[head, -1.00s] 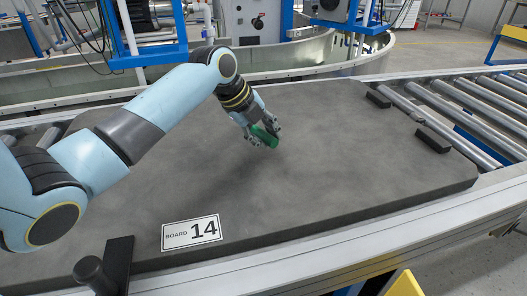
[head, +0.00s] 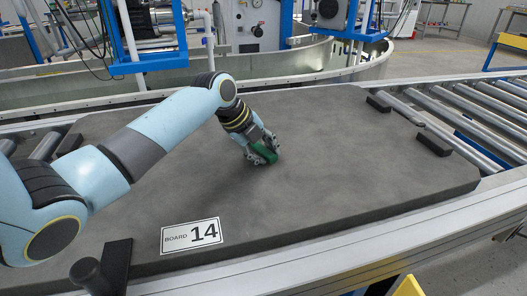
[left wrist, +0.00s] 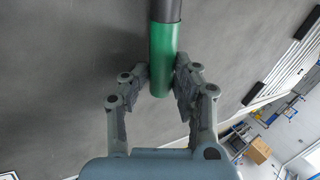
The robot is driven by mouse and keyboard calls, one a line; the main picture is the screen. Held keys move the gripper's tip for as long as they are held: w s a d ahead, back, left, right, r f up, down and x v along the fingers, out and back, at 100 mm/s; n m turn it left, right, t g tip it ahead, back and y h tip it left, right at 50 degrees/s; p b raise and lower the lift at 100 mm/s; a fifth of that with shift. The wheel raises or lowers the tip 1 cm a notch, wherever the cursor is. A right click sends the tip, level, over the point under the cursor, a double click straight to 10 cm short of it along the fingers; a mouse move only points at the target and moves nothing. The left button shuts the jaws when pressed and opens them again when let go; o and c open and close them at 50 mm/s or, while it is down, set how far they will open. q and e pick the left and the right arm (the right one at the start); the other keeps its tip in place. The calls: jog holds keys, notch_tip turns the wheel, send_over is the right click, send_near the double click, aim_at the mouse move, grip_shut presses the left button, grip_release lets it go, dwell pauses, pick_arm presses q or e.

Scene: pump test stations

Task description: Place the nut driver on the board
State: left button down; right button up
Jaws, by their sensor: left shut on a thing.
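The nut driver has a green handle (head: 265,154), held in my left gripper (head: 262,155) low over the middle of the grey board (head: 330,180). In the left wrist view, the green handle (left wrist: 163,60) of the nut driver sits between the two fingers of my left gripper (left wrist: 162,82), with a dark shaft (left wrist: 166,9) running out of the top of the picture. The fingers are shut on the handle. I cannot tell whether the driver touches the board. My right gripper is out of view.
A label reading BOARD 14 (head: 191,236) lies at the board's front edge. Black blocks (head: 434,142) stand at the right edge, beside rollers (head: 470,110). A black handle-like post (head: 102,272) stands at the front left. The board's right half is clear.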

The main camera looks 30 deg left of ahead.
pick_arm(q)
jog(key=c, duration=1.5)
grip_release()
jog(key=shift+s+f, duration=0.45)
jog(key=shift+f, duration=0.35)
jog(key=shift+o, duration=0.7)
jog(key=shift+w+a+f, duration=0.1)
jog(key=shift+w+f, duration=0.1)
jog(key=shift+r, duration=0.1)
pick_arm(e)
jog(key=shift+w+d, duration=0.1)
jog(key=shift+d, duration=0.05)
pick_arm(q)
jog(key=shift+r, duration=0.15)
